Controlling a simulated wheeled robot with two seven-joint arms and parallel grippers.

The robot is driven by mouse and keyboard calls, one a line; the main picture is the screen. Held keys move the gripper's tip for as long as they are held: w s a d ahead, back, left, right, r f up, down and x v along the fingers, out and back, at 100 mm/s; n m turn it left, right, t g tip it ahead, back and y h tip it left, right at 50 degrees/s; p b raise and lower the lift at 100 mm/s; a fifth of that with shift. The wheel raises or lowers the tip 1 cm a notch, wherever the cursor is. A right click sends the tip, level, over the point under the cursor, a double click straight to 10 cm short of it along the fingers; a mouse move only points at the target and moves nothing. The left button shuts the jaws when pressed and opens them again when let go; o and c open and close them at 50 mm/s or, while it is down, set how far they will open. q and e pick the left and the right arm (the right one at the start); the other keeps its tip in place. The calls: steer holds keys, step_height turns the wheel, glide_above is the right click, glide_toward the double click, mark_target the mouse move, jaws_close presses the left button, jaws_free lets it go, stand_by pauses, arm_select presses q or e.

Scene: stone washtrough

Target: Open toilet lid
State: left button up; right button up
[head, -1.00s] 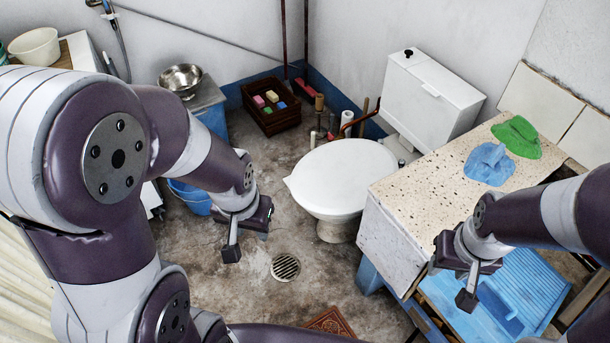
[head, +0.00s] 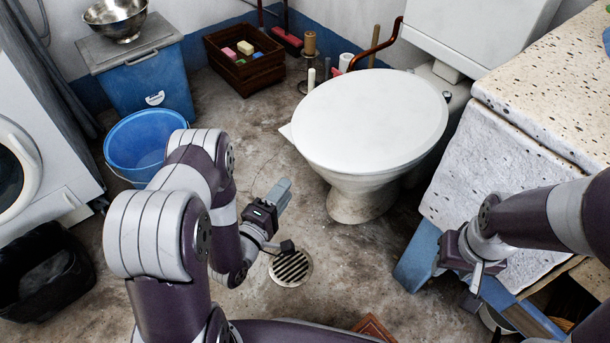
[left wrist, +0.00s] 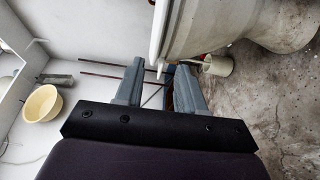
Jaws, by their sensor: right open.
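The white toilet lid (head: 370,118) lies flat and closed on the toilet bowl (head: 360,199). A small pale tab (head: 286,133) sticks out from its left edge. My left gripper (head: 284,216) is open and empty, low in front of the lid's left side and apart from it. In the left wrist view the fingers (left wrist: 160,68) are spread, with the lid's edge (left wrist: 158,30) and its tab just beyond them. My right gripper (head: 459,284) is open and empty beside the towel-draped counter, away from the toilet.
The toilet tank (head: 465,35) stands behind the lid. A blue bucket (head: 140,145), a black bin (head: 45,270) and a crate (head: 243,60) stand left. Floor around the drain (head: 291,268) is clear.

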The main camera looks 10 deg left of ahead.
arm_select(q)
steer(key=b+x, duration=0.4)
steer(key=x, duration=0.7)
steer(key=shift+w, duration=0.15)
steer(key=shift+r, duration=0.1)
steer(key=shift+c, duration=0.3)
jaws_close()
steer(key=shift+r, duration=0.1)
